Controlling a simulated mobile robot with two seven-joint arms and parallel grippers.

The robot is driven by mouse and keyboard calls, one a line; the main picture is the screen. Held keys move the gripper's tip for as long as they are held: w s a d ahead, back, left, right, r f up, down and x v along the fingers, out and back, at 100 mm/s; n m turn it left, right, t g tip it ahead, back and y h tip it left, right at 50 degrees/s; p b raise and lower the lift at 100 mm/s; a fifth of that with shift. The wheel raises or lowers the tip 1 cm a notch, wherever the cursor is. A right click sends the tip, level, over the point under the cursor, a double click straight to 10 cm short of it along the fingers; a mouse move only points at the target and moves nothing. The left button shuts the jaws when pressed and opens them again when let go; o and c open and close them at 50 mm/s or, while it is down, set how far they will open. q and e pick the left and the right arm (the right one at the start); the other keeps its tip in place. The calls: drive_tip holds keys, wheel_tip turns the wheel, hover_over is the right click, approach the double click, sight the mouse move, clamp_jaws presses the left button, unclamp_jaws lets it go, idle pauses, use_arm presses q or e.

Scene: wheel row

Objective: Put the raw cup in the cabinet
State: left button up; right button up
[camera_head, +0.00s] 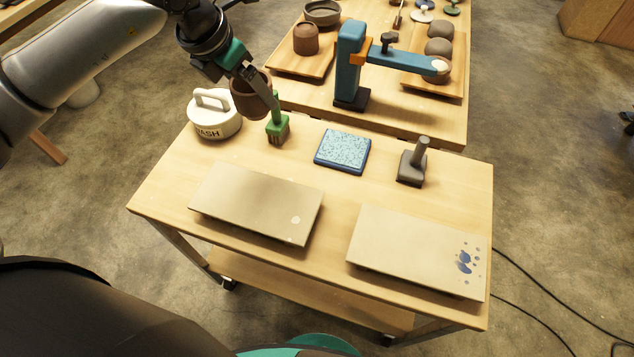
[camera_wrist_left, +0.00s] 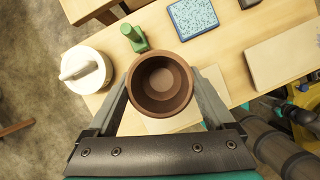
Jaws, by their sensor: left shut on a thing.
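My left gripper (camera_head: 262,92) is shut on a brown clay cup (camera_head: 246,98) and holds it above the far left part of the front table. In the left wrist view the cup (camera_wrist_left: 161,84) sits between the two fingers of my left gripper (camera_wrist_left: 162,90), its open mouth facing the camera and its inside empty. A similar brown cup (camera_head: 306,38) stands on a wooden board on the back table. No cabinet can be made out for sure; a wooden piece of furniture (camera_head: 597,22) is cut off at the top right.
Near the held cup are a white lidded pot (camera_head: 214,118) and a green-handled tool (camera_head: 277,130). The front table also bears a blue-edged sponge tray (camera_head: 342,151), a grey stamp-like tool (camera_head: 412,166) and two pale boards (camera_head: 256,203). A blue device (camera_head: 350,62) stands behind.

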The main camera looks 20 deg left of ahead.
use_arm(q)
drive_tip(key=shift+w+a+r+n, duration=0.15)
drive_tip(key=shift+r+n, duration=0.15)
drive_tip(key=shift+f, duration=0.2)
drive_tip(key=b, duration=0.2)
hover_over(268, 172)
wheel_tip(268, 172, down, 16)
drive_tip(key=shift+r, duration=0.1)
drive_tip(key=shift+f, duration=1.85)
drive_tip(key=shift+f, duration=0.1)
drive_tip(key=shift+f+b, duration=0.15)
drive_tip(key=shift+b, duration=0.25)
drive_tip(key=o, duration=1.3)
